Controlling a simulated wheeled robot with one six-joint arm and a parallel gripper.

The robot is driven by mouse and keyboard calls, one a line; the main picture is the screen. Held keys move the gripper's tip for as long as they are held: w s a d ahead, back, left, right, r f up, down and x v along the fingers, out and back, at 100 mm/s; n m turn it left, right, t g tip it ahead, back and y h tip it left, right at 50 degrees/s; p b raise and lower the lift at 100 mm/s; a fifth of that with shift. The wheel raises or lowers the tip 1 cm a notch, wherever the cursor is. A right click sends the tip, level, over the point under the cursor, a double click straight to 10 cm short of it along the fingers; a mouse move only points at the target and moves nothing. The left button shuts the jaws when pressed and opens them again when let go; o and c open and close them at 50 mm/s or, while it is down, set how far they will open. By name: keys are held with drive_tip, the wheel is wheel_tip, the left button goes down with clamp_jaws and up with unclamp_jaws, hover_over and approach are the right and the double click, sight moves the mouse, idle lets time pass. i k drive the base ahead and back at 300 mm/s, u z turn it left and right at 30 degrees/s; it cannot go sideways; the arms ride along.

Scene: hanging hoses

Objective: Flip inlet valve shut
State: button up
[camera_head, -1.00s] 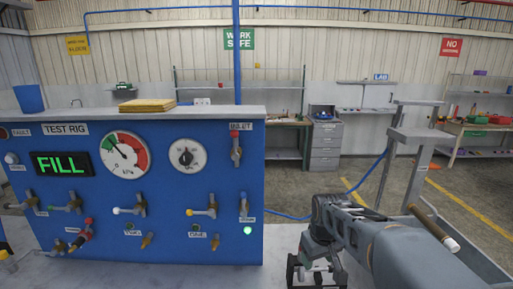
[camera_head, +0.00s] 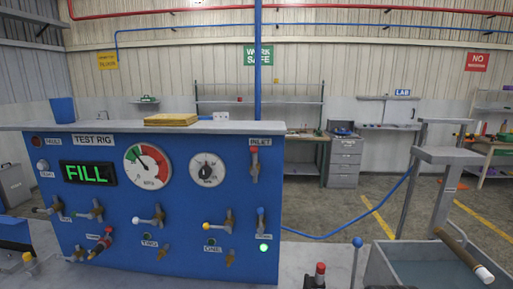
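The inlet valve (camera_head: 254,164) is at the upper right of the blue test rig panel (camera_head: 180,255), under the label INLET (camera_head: 267,141). Its red-tipped handle stands upright above the brass body. The rig's display (camera_head: 88,173) reads FILL in green. A green lamp (camera_head: 263,248) is lit at the lower right of the panel. My gripper is not in view, so its opening and what it may hold cannot be seen.
Several other small valves line the panel, including a yellow-handled one (camera_head: 217,226). At the bottom right stand a red-topped post (camera_head: 320,274), a blue-knobbed rod (camera_head: 357,243) and a grey tank (camera_head: 400,256). A blue hose (camera_head: 330,236) runs right of the rig.

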sight(254, 149)
drive_tip(key=u, duration=0.55)
drive_tip(key=k, duration=1.35)
drive_tip(key=u, duration=1.15)
drive_tip(key=i, duration=1.15)
drive_tip(key=z, duration=0.55)
drive_tip(key=i, duration=0.65)
drive_tip(key=z, duration=0.75)
